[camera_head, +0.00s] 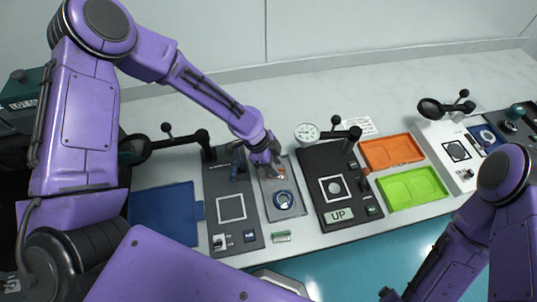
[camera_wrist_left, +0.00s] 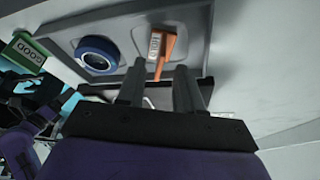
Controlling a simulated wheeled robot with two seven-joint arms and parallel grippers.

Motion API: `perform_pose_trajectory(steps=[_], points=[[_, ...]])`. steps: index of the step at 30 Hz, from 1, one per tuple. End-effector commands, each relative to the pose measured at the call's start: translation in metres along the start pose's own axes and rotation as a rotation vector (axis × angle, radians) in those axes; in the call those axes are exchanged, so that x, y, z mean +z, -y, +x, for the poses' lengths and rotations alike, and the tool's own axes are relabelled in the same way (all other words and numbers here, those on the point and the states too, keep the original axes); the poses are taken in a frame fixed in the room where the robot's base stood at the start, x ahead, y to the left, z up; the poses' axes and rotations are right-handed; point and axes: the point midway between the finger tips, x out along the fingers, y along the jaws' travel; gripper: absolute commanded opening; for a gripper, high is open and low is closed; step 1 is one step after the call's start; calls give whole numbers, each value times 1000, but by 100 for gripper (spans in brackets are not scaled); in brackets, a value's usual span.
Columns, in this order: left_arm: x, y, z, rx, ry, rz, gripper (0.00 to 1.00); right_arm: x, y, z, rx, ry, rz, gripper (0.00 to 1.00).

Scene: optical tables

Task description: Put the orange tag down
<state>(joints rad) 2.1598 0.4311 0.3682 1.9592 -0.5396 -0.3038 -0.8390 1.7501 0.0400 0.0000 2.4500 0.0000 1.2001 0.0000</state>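The orange tag (camera_wrist_left: 163,44) lies on the grey tray (camera_wrist_left: 205,18), next to a blue ring (camera_wrist_left: 97,56). My left gripper (camera_wrist_left: 160,72) is open just in front of the tag. The tag's narrow end reaches between the two fingers, with a gap on each side. In the head view the left gripper (camera_head: 273,162) is low over the tray's far end, and a little of the tag shows beside it. The blue ring also shows in the head view (camera_head: 284,200). My right arm is at lower right, and its gripper is too cut off to read.
A dark grey panel (camera_head: 222,180) lies left of the tray, and a black panel (camera_head: 315,163) marked UP lies right. Farther right are an orange tray (camera_head: 391,152) and a green tray (camera_head: 411,188). A small green block (camera_head: 281,237) sits near the front edge. A round dial (camera_head: 307,133) stands behind.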

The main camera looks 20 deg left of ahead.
Motion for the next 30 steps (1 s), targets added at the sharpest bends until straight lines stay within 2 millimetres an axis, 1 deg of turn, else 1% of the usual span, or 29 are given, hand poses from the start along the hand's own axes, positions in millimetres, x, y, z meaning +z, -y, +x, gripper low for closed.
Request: perform_pose_trajectory(steps=[1,3,6,9,12,16,30], points=[[0,1,-13,-5,-4,0,35,1,0,3,0,0,0,87],[0,1,-32,-6,-5,-1,35,2,0,4,0,0,0,87],[0,1,-58,-6,-3,1,35,2,0,5,0,0,0,87],[0,1,-78,-4,-3,1,35,3,0,6,0,0,0,87],[0,0,-90,-1,-1,1,35,3,0,6,0,0,0,87],[0,-1,-96,1,-1,1,35,3,0,6,0,0,0,87],[0,0,-96,1,0,1,35,3,0,6,0,0,0,87]])
